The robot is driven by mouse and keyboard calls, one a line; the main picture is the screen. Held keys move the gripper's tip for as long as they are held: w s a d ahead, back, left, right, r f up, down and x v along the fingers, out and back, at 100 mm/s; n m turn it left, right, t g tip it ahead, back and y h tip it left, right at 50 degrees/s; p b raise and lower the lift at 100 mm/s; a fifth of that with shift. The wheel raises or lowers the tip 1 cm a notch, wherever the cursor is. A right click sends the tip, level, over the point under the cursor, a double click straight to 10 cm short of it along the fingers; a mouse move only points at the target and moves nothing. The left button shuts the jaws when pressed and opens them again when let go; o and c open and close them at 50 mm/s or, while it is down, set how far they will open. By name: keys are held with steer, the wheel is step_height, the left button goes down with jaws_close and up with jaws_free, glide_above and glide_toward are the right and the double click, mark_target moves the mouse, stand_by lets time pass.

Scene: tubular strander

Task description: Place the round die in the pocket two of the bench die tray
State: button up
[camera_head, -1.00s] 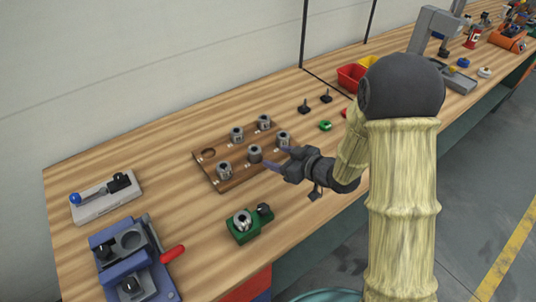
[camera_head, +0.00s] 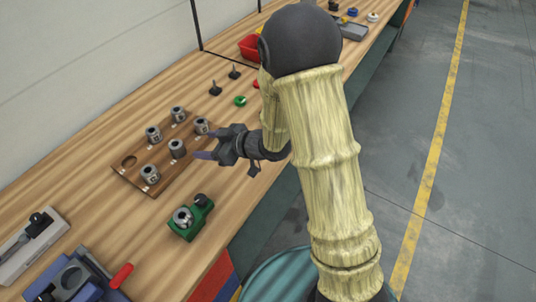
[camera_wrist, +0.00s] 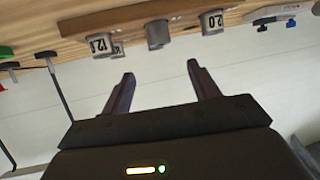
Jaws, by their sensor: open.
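The wooden bench die tray (camera_head: 168,178) lies on the bench and holds several grey cylindrical dies, one being the middle die (camera_head: 177,148). One round pocket (camera_head: 129,161) at its left end is empty. A round steel die (camera_head: 183,217) sits in a green fixture (camera_head: 201,212) in front of the tray. My gripper (camera_head: 208,145) is open and empty at the tray's right edge, close to the right die (camera_head: 202,125). In the wrist view, upside down, my open fingers (camera_wrist: 164,76) have nothing between them; labelled dies (camera_wrist: 212,20) show beyond. Pocket numbers are not readable.
A blue clamp fixture (camera_head: 70,278) with a red handle and a grey device (camera_head: 35,235) stand at the near left. A red bin (camera_head: 250,46), black knobs (camera_head: 215,88) and a green ring (camera_head: 240,101) lie farther back. Bench surface around the green fixture is clear.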

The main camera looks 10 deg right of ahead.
steer(key=d+r+m+t+h, duration=0.15)
steer(key=d+m+h, duration=0.6)
steer(key=d, duration=0.75)
steer(key=s+d+m+g+h, duration=0.2)
steer(key=s+d, duration=0.2)
steer(key=s, duration=0.3)
steer(key=s+d+r+m+g+h, duration=0.1)
steer(key=s+d+m+g+h, duration=0.1)
steer(key=s, duration=0.5)
steer(key=shift+s+d+m+g, duration=0.35)
steer(key=shift+d+g, duration=0.3)
steer(key=shift+d, duration=0.45)
steer(key=shift+r, duration=0.1)
steer(key=p+v, duration=0.3)
steer(key=w+p+v, duration=0.1)
steer(key=p+v, duration=0.1)
steer(key=p, duration=0.1)
steer(key=shift+r, duration=0.5)
